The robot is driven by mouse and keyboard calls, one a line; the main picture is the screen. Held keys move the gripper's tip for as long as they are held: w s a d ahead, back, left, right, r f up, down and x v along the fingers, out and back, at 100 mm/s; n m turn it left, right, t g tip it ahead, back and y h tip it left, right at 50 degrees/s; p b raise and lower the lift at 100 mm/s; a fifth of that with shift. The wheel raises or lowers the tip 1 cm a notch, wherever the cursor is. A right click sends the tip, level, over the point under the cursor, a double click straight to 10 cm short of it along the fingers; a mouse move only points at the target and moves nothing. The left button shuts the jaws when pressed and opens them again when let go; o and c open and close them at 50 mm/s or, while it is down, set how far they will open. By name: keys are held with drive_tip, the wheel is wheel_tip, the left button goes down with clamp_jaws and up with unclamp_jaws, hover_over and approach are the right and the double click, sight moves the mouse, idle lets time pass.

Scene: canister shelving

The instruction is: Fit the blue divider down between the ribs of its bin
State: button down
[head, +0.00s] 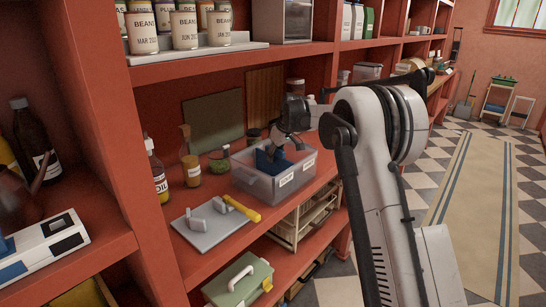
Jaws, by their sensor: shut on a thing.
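The clear plastic bin (253,184) stands on the middle shelf, with white labels on its front. The blue divider (265,161) is upright in or just over the bin, with its lower part seen dimly through the bin's wall. My gripper (278,148) is above the bin, pointing down, and is shut on the divider's upper part. The fingertips are small and partly hidden by the divider and my own wrist. The ribs inside the bin are too small to make out, so I cannot tell whether the divider sits between them.
Left of the bin stand a corked bottle (190,168), a small green jar (219,159) and an oil bottle (157,175). A grey board (212,230) with a yellow-handled tool (242,208) lies in front. The upper shelf (290,52) hangs above.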

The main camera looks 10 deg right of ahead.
drive_tip(key=shift+f, duration=0.3)
drive_tip(key=c, duration=1.8)
unclamp_jaws()
drive_tip(key=v, duration=1.2)
